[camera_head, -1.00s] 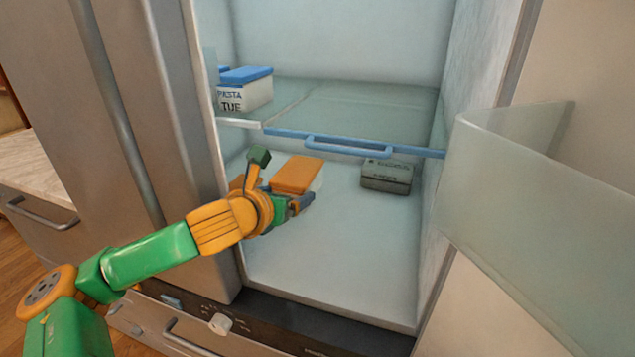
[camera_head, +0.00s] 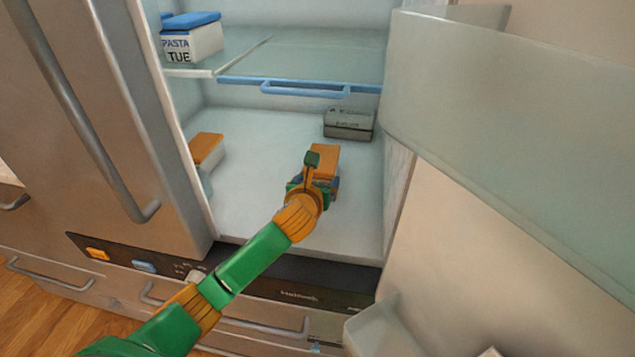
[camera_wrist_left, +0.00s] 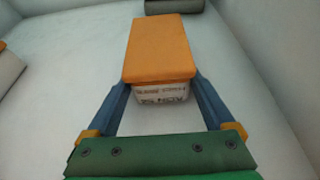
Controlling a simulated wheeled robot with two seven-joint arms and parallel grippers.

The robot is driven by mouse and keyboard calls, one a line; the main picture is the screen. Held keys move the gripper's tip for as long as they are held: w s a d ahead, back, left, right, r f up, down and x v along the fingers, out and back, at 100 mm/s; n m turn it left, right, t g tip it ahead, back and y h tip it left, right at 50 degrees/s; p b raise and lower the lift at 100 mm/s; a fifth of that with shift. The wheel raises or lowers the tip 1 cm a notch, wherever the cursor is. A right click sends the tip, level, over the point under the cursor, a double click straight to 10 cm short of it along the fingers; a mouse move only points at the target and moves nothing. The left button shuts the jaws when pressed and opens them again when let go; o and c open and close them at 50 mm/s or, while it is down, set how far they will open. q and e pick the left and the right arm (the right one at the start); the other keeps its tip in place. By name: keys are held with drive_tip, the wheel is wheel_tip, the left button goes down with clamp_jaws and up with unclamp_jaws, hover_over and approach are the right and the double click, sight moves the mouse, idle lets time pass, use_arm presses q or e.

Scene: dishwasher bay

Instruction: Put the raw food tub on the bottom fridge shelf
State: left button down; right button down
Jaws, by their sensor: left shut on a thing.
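An orange-lidded white tub (camera_head: 323,158) is between the fingers of my left gripper (camera_head: 322,184), inside the fridge's bottom compartment. In the left wrist view the tub (camera_wrist_left: 160,48) lies lengthwise between the two blue fingers (camera_wrist_left: 161,90), which press its near sides. Its end label is too small to read surely. The tub is low over the white bottom shelf (camera_head: 260,205); whether it touches the shelf I cannot tell. A second orange-lidded tub (camera_head: 206,148) stands at the left wall of the same compartment. My right gripper is not in view.
A grey box (camera_head: 349,124) stands at the back right, behind the held tub. A glass shelf with a blue handle (camera_head: 305,90) is above; a blue-lidded pasta tub (camera_head: 192,42) stands on it. The open door's clear bin (camera_head: 510,110) is at the right. The shelf's middle left is clear.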

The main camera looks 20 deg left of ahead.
use_arm(q)
unclamp_jaws()
drive_tip(key=shift+s, duration=0.1)
drive_tip(key=shift+s+r, duration=0.1)
drive_tip(key=shift+r, duration=0.1)
drive_tip(key=p+v, duration=0.2)
drive_tip(key=v, duration=0.9)
drive_tip(key=shift+s+r, duration=0.1)
drive_tip(key=shift+r, duration=0.05)
drive_tip(key=shift+s, duration=0.25)
